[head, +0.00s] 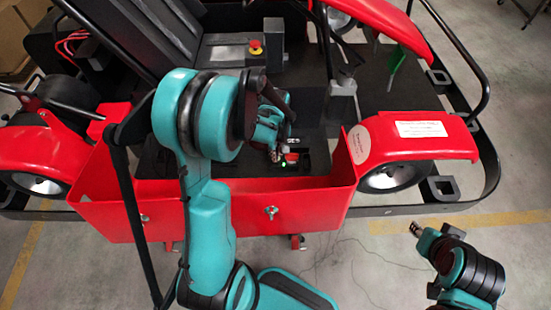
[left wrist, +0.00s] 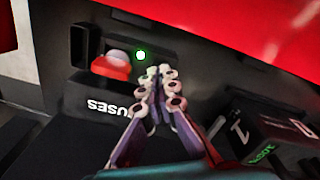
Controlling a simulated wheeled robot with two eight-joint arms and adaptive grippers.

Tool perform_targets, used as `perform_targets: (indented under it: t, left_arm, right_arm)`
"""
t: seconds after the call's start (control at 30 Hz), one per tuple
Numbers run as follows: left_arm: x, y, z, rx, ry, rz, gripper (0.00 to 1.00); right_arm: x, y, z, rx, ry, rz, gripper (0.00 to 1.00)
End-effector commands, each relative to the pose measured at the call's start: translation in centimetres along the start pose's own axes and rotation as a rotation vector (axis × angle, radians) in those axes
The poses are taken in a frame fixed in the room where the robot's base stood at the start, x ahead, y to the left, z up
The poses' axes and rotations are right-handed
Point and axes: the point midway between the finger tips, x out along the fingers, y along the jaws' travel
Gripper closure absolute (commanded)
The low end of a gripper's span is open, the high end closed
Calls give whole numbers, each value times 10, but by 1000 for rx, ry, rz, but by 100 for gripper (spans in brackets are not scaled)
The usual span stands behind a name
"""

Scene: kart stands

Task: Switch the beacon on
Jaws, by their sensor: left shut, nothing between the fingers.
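My left gripper (head: 275,152) reaches down into the red kart's side, and it shows in the left wrist view (left wrist: 160,72) with its fingers shut together and empty. Its tips are just right of and below a small lit green light (left wrist: 140,55). Left of that light is a red and white switch (left wrist: 112,64) in a dark panel, apart from the fingers. The red part also shows in the head view (head: 291,157). I cannot tell from the labels which control is the beacon's. My right gripper (head: 416,229) is outside the kart at the lower right; its jaw state is unclear.
A box marked 1 and 0 with a green label (left wrist: 262,145) is right of my left fingers. The red side wall (head: 230,208) stands in front. A red button on yellow (head: 255,47) is further back. The grey floor (head: 390,270) is open.

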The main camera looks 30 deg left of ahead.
Motion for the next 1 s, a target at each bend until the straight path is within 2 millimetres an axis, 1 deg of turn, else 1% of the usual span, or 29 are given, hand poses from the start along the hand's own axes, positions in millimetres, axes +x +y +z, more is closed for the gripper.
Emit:
perform_targets:
  t: [1.0]
  left_arm:
    - [16, 0, 0, 0, 0, 0, 100]
  right_arm:
    - [12, 0, 8, 0, 0, 0, 67]
